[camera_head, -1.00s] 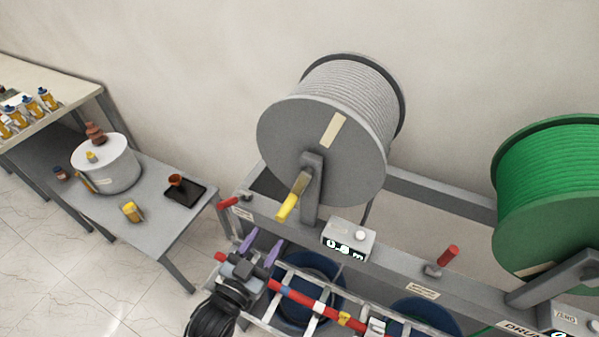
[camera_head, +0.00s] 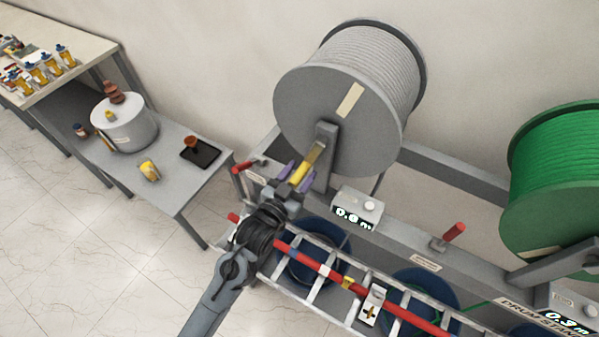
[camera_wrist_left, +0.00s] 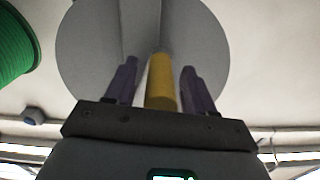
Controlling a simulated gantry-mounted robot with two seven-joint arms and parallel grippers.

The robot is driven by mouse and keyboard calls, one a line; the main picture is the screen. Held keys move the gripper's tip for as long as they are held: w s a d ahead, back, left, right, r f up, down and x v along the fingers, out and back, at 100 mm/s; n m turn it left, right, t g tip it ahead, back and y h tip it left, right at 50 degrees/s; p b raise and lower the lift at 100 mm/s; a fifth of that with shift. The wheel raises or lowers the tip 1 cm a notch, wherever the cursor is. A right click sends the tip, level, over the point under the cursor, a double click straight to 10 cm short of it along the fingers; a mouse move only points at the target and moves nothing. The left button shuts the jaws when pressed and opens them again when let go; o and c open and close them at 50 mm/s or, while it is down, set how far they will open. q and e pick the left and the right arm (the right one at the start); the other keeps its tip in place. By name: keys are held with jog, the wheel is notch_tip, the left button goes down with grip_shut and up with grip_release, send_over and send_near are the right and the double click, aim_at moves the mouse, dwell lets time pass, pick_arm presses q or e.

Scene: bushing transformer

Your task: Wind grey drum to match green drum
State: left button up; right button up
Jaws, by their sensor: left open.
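The grey drum (camera_head: 335,120) of grey cable stands on the frame, with a beige label on its face. Its yellow crank handle (camera_head: 300,175) sticks out at the front. My left gripper (camera_head: 293,174) is open, its purple fingers on either side of the handle. In the left wrist view the handle (camera_wrist_left: 161,82) stands between the two fingers (camera_wrist_left: 160,88), with gaps showing. The grey drum's counter (camera_head: 357,210) reads about 0.6 m. The green drum (camera_head: 555,180) is at the right, and its counter (camera_head: 568,318) reads about 0.3 m, partly cut off. My right gripper is not visible.
Red levers (camera_head: 453,233) rise from the grey frame. A ladder-like rack with a red bar (camera_head: 400,312) and blue reels lies in front. A side table (camera_head: 175,190) at left holds a white pot, a yellow cup and a black tray.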

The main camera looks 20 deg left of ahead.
pick_arm(q)
jog(key=shift+w, duration=0.1)
jog(key=shift+c, duration=0.3)
grip_shut()
